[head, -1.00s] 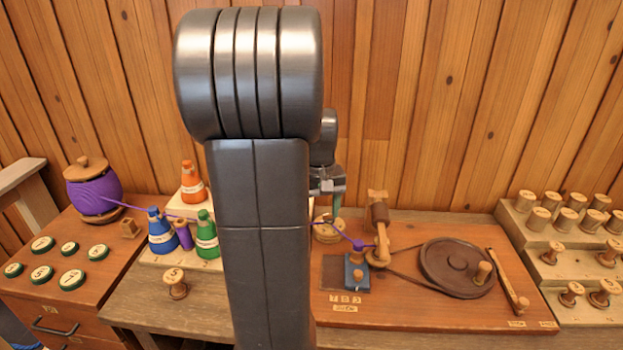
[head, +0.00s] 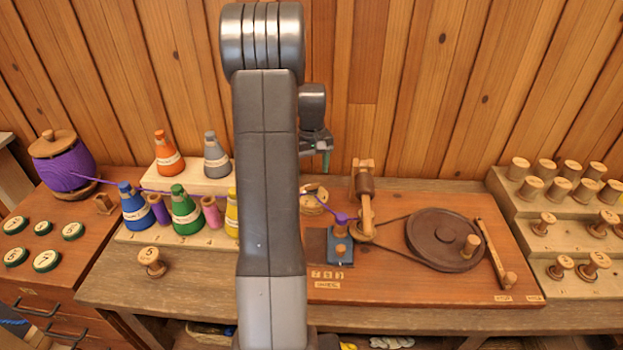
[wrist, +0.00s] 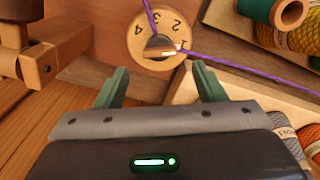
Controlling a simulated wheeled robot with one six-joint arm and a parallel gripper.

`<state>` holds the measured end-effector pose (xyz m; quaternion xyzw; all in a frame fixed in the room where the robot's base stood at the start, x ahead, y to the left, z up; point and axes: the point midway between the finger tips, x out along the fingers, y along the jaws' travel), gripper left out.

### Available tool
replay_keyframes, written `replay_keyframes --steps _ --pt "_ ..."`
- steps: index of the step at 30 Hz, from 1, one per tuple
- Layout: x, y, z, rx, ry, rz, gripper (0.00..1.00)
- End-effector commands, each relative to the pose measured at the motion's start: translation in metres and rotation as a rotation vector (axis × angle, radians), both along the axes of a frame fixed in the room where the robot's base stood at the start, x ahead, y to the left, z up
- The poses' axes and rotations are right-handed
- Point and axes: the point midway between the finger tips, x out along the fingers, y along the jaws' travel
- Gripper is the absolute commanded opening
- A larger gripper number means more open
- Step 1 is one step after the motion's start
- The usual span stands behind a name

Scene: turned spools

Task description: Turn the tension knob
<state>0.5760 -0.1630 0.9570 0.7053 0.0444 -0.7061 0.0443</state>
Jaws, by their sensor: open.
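The tension knob (wrist: 158,48) is a round wooden dial with a pointer, numbered 1 to 4, at the top middle of the wrist view. Its pointer lies toward the 1. In the head view the dial (head: 314,203) shows just right of my arm, partly hidden. A purple thread runs past it. My gripper (wrist: 157,84) is open and empty, its two green fingers spread below the dial in the picture and apart from it. In the head view my gripper (head: 318,160) hangs above the dial.
A winder with a dark wheel (head: 445,240) and a blue block (head: 340,248) stands right of the dial. Coloured cones, such as the green cone (head: 186,213), stand to the left. Stepped racks of wooden spools (head: 548,225) fill the far right. A purple spool (head: 66,165) stands far left.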

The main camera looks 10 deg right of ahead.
Motion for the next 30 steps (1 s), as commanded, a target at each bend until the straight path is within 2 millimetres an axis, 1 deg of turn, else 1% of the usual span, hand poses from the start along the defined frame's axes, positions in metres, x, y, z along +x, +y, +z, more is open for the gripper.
replay_keyframes --steps 1,3,6,9,13,20,23,24,26,27,30 --pt "0.0 0.0 -0.01 0.0 0.004 0.0 0.64" --pt "-0.001 0.0 -0.022 0.0 0.004 0.0 0.64" --pt "0.0 0.0 -0.035 0.001 0.002 0.0 0.64" --pt "0.0 0.0 -0.044 0.0 0.0 0.0 0.64" --pt "0.0 0.0 -0.048 0.0 -0.001 0.0 0.64" --pt "0.0 0.0 -0.049 0.0 -0.001 0.0 0.64" --pt "0.0 0.0 -0.049 0.0 -0.001 0.0 0.46" --pt "0.0 0.0 -0.049 0.0 -0.001 0.0 0.38" --pt "0.0 0.0 -0.049 0.0 -0.001 0.0 0.26" --pt "0.0 0.0 -0.049 0.0 -0.001 0.0 0.19" --pt "0.0 0.0 -0.049 -0.001 -0.001 -0.005 0.19"
